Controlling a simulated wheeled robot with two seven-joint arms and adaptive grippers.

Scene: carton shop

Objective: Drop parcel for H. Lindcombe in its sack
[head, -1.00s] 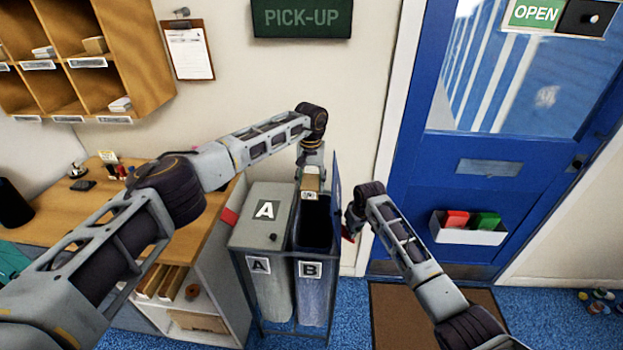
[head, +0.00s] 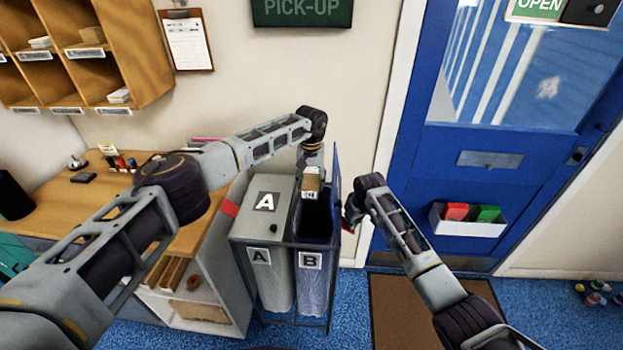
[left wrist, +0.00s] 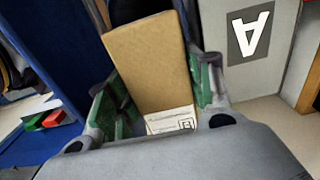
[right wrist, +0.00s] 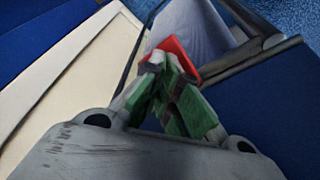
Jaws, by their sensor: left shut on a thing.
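My left gripper (left wrist: 158,105) is shut on a brown cardboard parcel (left wrist: 150,60). The parcel has a white label with print too small to read; it also shows in the head view (head: 312,180). It hangs over the open mouth of sack B (head: 316,222), whose dark inside is visible. The lid of B (head: 335,195) stands upright on the right side. Sack A (head: 262,207) beside it is covered by a grey lid. My right gripper (right wrist: 165,80) is shut by the raised lid, its tips at a red tab (right wrist: 177,55); whether they grip it is unclear.
The wooden counter (head: 95,190) and shelf unit stand left of the sack frame. Pigeonholes (head: 85,60) hang on the wall above. A blue door (head: 470,180) with a white tray (head: 466,226) is at right. A brown mat (head: 400,310) lies before the door.

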